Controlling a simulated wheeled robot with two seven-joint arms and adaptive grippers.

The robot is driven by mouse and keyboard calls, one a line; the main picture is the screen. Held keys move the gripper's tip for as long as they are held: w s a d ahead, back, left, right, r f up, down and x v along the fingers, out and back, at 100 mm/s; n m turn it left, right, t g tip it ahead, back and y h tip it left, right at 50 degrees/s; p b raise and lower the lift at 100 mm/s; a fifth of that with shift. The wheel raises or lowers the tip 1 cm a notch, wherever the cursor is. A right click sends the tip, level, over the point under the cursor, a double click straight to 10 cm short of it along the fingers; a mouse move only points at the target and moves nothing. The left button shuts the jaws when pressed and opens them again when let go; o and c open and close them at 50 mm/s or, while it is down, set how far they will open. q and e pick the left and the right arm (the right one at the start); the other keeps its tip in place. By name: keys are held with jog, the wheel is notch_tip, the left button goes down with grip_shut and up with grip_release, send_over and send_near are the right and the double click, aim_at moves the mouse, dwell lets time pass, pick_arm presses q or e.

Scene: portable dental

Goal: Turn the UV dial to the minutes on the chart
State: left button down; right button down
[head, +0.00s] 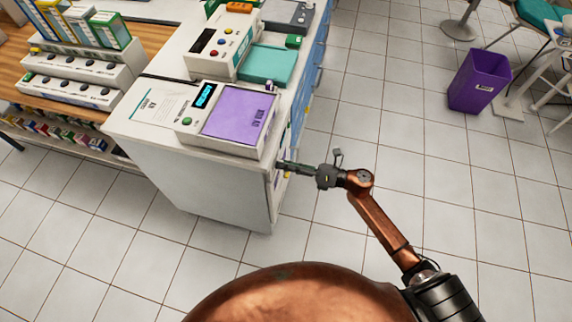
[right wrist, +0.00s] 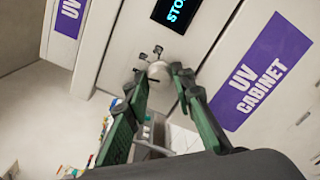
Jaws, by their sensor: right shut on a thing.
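In the right wrist view, a silver dial (right wrist: 159,72) sits on the pale front of the UV cabinet (right wrist: 212,30), near a purple label reading "UV CABINET" (right wrist: 262,72). A dark display (right wrist: 175,12) beside the dial shows cyan letters, partly cut off, starting "STO". My right gripper's green fingers (right wrist: 158,74) are shut on the dial, one on each side. In the head view my right gripper (head: 284,166) reaches the right side of the white cabinet (head: 185,165); the dial is hidden there. No readable minutes chart shows. My left gripper is out of view.
On the counter are a device with a purple panel (head: 237,115), a teal box (head: 268,65) and a white device with coloured knobs (head: 220,45). A purple bin (head: 479,82) stands on the tiles at the right.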

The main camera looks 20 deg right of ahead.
pick_arm(q)
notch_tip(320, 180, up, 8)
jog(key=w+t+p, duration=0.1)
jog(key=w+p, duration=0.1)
jog(key=p, duration=0.6)
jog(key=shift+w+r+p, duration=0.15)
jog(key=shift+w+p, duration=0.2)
pick_arm(e)
jog(key=shift+m, duration=7.2)
jog(key=c, duration=1.6)
grip_release()
jog(key=v, duration=1.2)
